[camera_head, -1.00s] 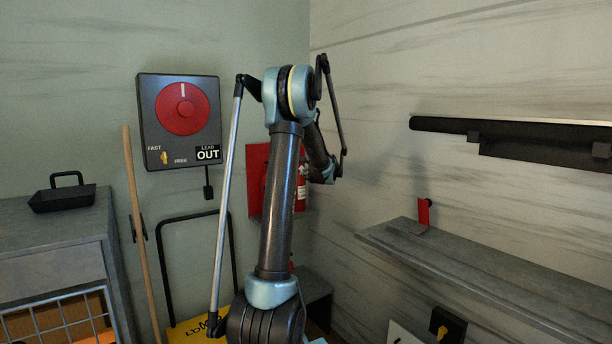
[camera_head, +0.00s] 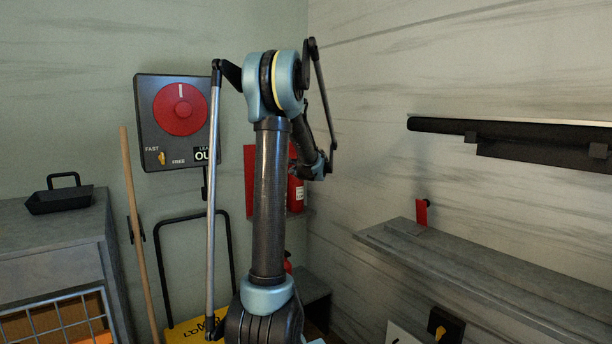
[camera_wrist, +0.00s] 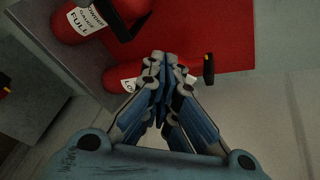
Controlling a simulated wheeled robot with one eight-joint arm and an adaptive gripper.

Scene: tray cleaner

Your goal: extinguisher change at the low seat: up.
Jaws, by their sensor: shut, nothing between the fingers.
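My gripper (camera_wrist: 165,85) is shut and empty in the wrist view. Its blue fingers are together in front of a red extinguisher (camera_wrist: 120,78) with a partly hidden label starting "LO". Whether they touch it I cannot tell. Another red extinguisher (camera_wrist: 72,28), labelled "FULL", is at the upper left of that view. A red backboard (camera_wrist: 225,35) fills the upper right. In the head view, one extinguisher (camera_head: 296,195) is at the red backboard (camera_head: 250,175), and part of another (camera_head: 288,264) shows lower down.
A dark low box (camera_head: 314,288) stands in the corner. A grey shelf (camera_head: 450,265) with a red bracket (camera_head: 421,212) is on the right wall. A wooden pole (camera_head: 138,220) and a grey cabinet (camera_head: 60,240) are at the left. A dial panel (camera_head: 150,120) hangs above.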

